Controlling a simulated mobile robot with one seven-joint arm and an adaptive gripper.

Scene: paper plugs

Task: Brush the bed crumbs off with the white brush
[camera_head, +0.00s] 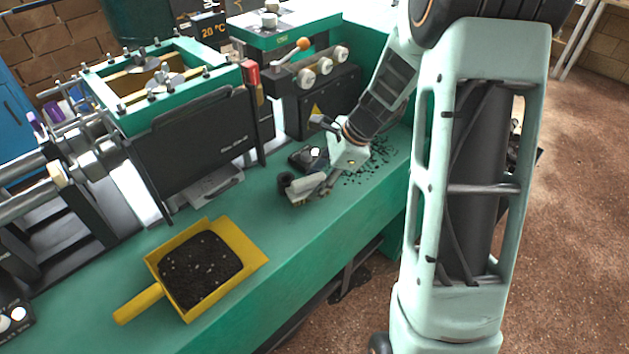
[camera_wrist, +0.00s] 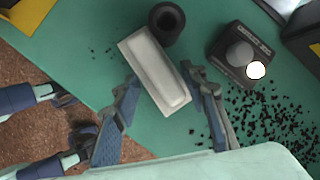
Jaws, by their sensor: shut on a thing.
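The white brush (camera_head: 302,187) lies low over the green bed (camera_head: 290,240), held at its near end by my gripper (camera_head: 324,189). In the wrist view the pale block of the brush (camera_wrist: 153,68) sits slanted between the two fingers of my gripper (camera_wrist: 160,76). Its bristles are hidden, and I cannot tell whether they touch the bed. Dark crumbs (camera_wrist: 262,118) are scattered right of the gripper in the wrist view. In the head view these crumbs (camera_head: 372,166) lie beside and behind my gripper. A few specks lie left of the brush.
A black round part (camera_wrist: 168,20) is against the brush's far end. A black box with round knobs (camera_wrist: 240,55) stands close by. A yellow dustpan (camera_head: 247,243) full of dark bits lies on the bed at front left. Machine housings (camera_head: 195,140) line the bed's back.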

